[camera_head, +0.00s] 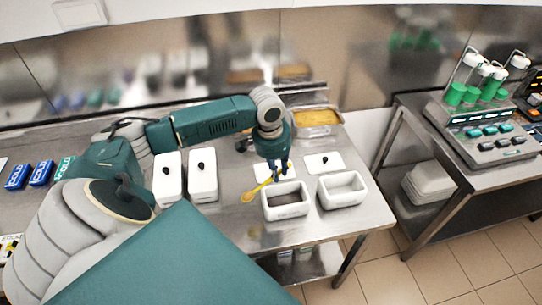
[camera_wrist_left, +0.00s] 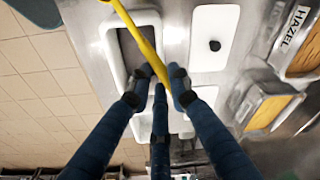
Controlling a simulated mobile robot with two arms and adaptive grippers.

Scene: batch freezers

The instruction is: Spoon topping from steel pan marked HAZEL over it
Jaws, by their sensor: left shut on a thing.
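My left gripper (camera_head: 277,172) is shut on a yellow spoon (camera_head: 254,192), above the back edge of a white tub with dark brown contents (camera_head: 288,213). In the left wrist view the spoon's handle (camera_wrist_left: 146,45) runs between the fingers (camera_wrist_left: 160,85) and across this tub (camera_wrist_left: 112,62). The spoon's bowl points left in the head view; whether it holds topping cannot be told. The steel pan marked HAZEL (camera_wrist_left: 292,32), with tan-brown contents, is at the right edge of the left wrist view. I cannot make out its label in the head view. My right gripper is not in view.
A second white tub (camera_head: 343,201) stands to the right. Loose lids (camera_head: 324,163) lie behind the tubs. Another steel pan holds yellow topping (camera_head: 317,118). Two lidded tubs (camera_head: 203,188) stand left. Floor shows between the counter and the right bench (camera_head: 470,178).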

